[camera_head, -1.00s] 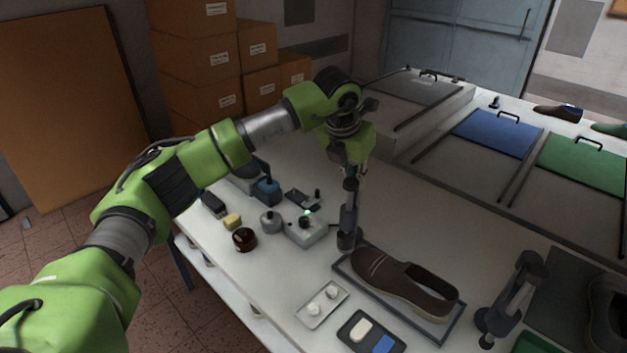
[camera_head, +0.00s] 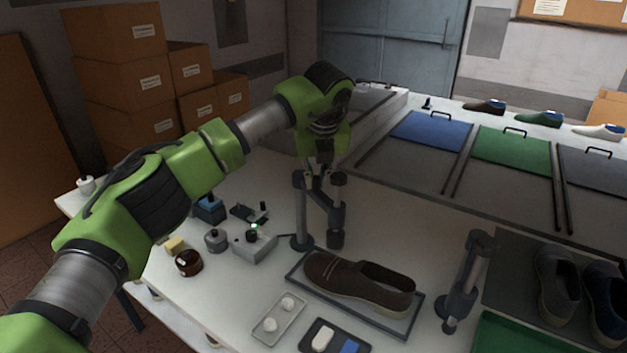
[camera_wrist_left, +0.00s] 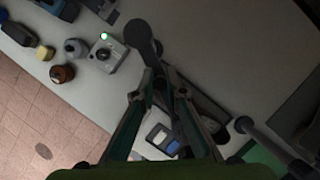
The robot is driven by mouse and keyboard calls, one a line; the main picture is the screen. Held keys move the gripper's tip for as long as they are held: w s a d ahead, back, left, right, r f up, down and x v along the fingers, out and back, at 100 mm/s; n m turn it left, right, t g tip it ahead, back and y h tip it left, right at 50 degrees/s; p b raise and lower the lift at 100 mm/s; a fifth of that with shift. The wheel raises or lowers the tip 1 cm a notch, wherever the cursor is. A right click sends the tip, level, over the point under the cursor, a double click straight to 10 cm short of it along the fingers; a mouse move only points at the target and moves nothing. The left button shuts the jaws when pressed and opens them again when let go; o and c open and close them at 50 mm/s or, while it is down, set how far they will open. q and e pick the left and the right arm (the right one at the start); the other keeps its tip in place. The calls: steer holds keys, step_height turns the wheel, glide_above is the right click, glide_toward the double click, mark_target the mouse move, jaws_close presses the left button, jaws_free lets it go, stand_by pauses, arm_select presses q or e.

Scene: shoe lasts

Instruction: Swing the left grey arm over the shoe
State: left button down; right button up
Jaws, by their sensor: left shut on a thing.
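The brown shoe (camera_head: 345,279) lies on a dark-edged tray (camera_head: 404,329) on the white table. The left grey arm (camera_head: 300,213) stands on its post just behind the shoe's toe end, with a hanging dark rod (camera_head: 337,212) to the right of the post. My left gripper (camera_head: 321,182) is above it, pointing down, shut on the grey arm's upper part. In the left wrist view my fingers (camera_wrist_left: 161,90) close on a dark part, and the shoe (camera_wrist_left: 208,108) is partly hidden behind them. The right grey arm (camera_head: 468,282) stands beyond the heel. My right gripper is out of view.
A grey box with a green light (camera_head: 255,244), a brown jar (camera_head: 188,262) and a yellow block (camera_head: 174,245) stand left of the shoe. A small tray with white knobs (camera_head: 277,319) is in front. Blue (camera_head: 430,131) and green (camera_head: 511,150) panels lie behind.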

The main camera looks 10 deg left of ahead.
arm_select(q)
steer(key=shift+r, duration=0.15)
steer(key=c, duration=2)
jaws_free()
steer(key=shift+c, duration=0.2)
steer(key=shift+w, duration=0.1)
steer(key=v, duration=1.2)
